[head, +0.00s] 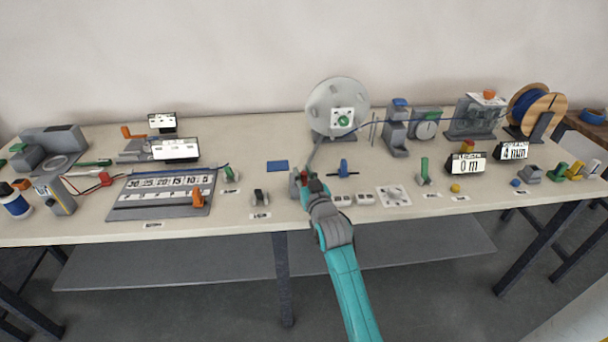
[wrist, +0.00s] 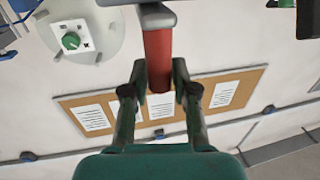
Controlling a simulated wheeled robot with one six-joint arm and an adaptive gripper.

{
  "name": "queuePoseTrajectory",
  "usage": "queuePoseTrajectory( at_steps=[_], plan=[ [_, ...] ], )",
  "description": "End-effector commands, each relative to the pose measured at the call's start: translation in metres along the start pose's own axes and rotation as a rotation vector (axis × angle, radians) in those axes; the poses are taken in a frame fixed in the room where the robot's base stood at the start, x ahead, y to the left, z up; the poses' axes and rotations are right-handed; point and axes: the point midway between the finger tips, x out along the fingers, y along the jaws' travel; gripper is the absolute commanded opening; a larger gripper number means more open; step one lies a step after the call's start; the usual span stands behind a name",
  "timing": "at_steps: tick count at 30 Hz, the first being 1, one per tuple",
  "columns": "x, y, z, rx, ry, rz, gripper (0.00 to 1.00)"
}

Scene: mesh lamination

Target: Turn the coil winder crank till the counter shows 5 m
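The coil winder's pale grey disc (head: 323,97) stands upright at the back middle of the table. A white plate with a green knob (head: 344,119) is on its face, and the knob also shows in the wrist view (wrist: 71,41). The crank's red handle (wrist: 158,60) hangs from a grey piece (wrist: 157,18) in the wrist view. My gripper (head: 307,182) is at the handle, left of and in front of the disc; in the wrist view (wrist: 159,75) its fingertips close on both sides of the handle. The counter (head: 466,164) reads 0 m.
A blue line runs from the disc past a grey post (head: 397,130) to a wooden reel (head: 545,108). Another display (head: 513,150) reads about 4 m/min. Small grey clips (head: 354,199) and a white plate (head: 393,196) lie right of my gripper. A blue pad (head: 277,166) lies left.

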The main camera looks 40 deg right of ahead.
Motion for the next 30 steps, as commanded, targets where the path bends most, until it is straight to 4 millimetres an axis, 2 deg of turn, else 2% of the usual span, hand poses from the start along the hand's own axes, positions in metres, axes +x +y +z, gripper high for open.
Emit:
queuePoseTrajectory(
  at_steps=[1,2,17,30],
  plan=[
    [0.0,0.0,0.0,0.0,0.0,0.0,0.07],
    [0.0,0.0,0.0,0.0,0.0,0.0,0.0],
    [0.0,-0.002,0.0,-0.001,0.0,0.031,0.0],
    [0.003,-0.012,0.0,-0.002,0.0,0.178,0.0]
  ],
)
